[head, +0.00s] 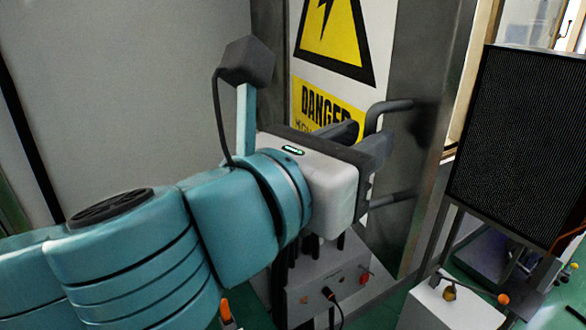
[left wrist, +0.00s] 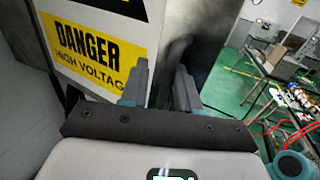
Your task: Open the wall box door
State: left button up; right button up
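The wall box door (head: 405,60) is a grey metal panel with a white and yellow danger sign (head: 335,50). Its dark bar handle (head: 390,106) stands out from the panel, with its lower arm visible below my gripper. My left gripper (head: 362,142) is at the handle's upright bar, its body hiding part of it. In the left wrist view, the two fingers (left wrist: 161,88) are apart, and the handle (left wrist: 178,48) runs down into the gap between them. Whether either finger touches the bar cannot be told. The right gripper is not in view.
A grey box with knobs (head: 325,295) stands below my left gripper. A black mesh panel (head: 520,135) stands to the right, with a white box (head: 450,310) below it. Green floor shows between them. A large pale panel (head: 120,90) fills the left.

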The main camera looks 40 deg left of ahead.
pick_arm(q)
jog(key=s+a+b, duration=0.1)
jog(key=s+b, duration=0.1)
jog(key=s, duration=1.4)
jog(key=shift+s+b, duration=0.2)
jog(key=shift+b, duration=0.2)
